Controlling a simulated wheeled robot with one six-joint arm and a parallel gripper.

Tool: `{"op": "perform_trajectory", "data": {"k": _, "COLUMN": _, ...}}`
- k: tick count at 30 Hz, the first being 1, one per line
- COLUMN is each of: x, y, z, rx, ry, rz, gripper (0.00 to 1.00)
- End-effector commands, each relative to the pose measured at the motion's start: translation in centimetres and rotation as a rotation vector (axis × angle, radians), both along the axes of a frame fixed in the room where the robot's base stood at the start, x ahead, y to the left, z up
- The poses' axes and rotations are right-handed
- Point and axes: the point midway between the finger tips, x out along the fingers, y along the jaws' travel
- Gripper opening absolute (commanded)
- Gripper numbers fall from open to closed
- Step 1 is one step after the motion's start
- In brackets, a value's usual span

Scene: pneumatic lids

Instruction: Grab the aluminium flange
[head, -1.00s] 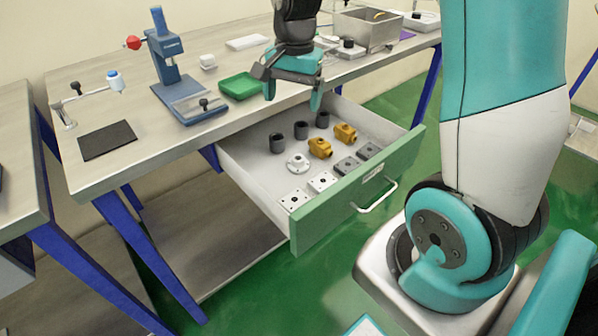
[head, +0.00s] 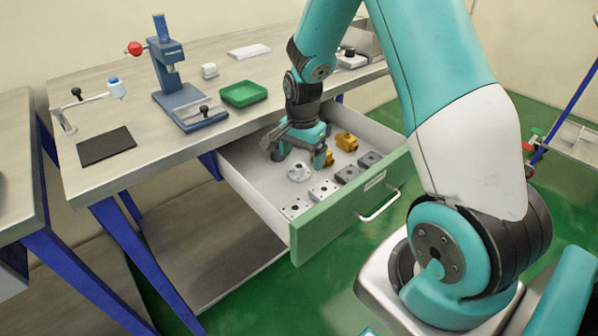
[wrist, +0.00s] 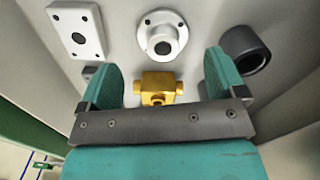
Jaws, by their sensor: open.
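The aluminium flange (head: 298,172) is a round silver-white piece with a raised hub, lying on the drawer floor. In the wrist view the flange (wrist: 163,36) lies at the top middle, beyond the fingertips, with its bore and bolt holes showing. My gripper (head: 300,160) is open inside the drawer, low and just behind the flange. In the wrist view my gripper (wrist: 168,68) has its two teal fingers spread. The flange is apart from both fingers, and nothing is held.
The open drawer (head: 330,212) also holds brass fittings (head: 346,141), white square plates (head: 322,190), dark square blocks (head: 370,158) and a dark bushing (wrist: 243,50). A brass fitting (wrist: 158,88) shows between my fingers in the wrist view. A green tray (head: 243,94) stands on the bench behind.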

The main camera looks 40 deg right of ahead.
Motion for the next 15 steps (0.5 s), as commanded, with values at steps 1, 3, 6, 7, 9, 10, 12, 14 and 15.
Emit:
{"op": "perform_trajectory", "data": {"k": 1, "x": 0.1, "y": 0.3, "z": -0.9, "rx": 0.001, "ry": 0.006, "rz": 0.003, "gripper": 0.89}}
{"op": "perform_trajectory", "data": {"k": 3, "x": 0.2, "y": 0.7, "z": -2.0, "rx": 0.001, "ry": 0.006, "rz": 0.002, "gripper": 0.89}}
{"op": "perform_trajectory", "data": {"k": 6, "x": 0.2, "y": 0.6, "z": -3.3, "rx": 0.001, "ry": 0.004, "rz": 0.000, "gripper": 0.89}}
{"op": "perform_trajectory", "data": {"k": 7, "x": 0.2, "y": 0.6, "z": -3.6, "rx": 0.001, "ry": 0.004, "rz": 0.000, "gripper": 0.89}}
{"op": "perform_trajectory", "data": {"k": 9, "x": 0.3, "y": 0.6, "z": -3.9, "rx": 0.001, "ry": 0.001, "rz": 0.000, "gripper": 0.89}}
{"op": "perform_trajectory", "data": {"k": 10, "x": 0.3, "y": 0.6, "z": -3.9, "rx": 0.001, "ry": 0.001, "rz": 0.000, "gripper": 0.89}}
{"op": "perform_trajectory", "data": {"k": 12, "x": 0.3, "y": 0.6, "z": -4.0, "rx": 0.000, "ry": 0.000, "rz": 0.000, "gripper": 0.89}}
{"op": "perform_trajectory", "data": {"k": 14, "x": 0.3, "y": 0.6, "z": -3.9, "rx": 0.000, "ry": 0.000, "rz": 0.000, "gripper": 0.89}}
{"op": "perform_trajectory", "data": {"k": 15, "x": 0.3, "y": 0.6, "z": -3.9, "rx": 0.000, "ry": 0.000, "rz": 0.000, "gripper": 0.89}}
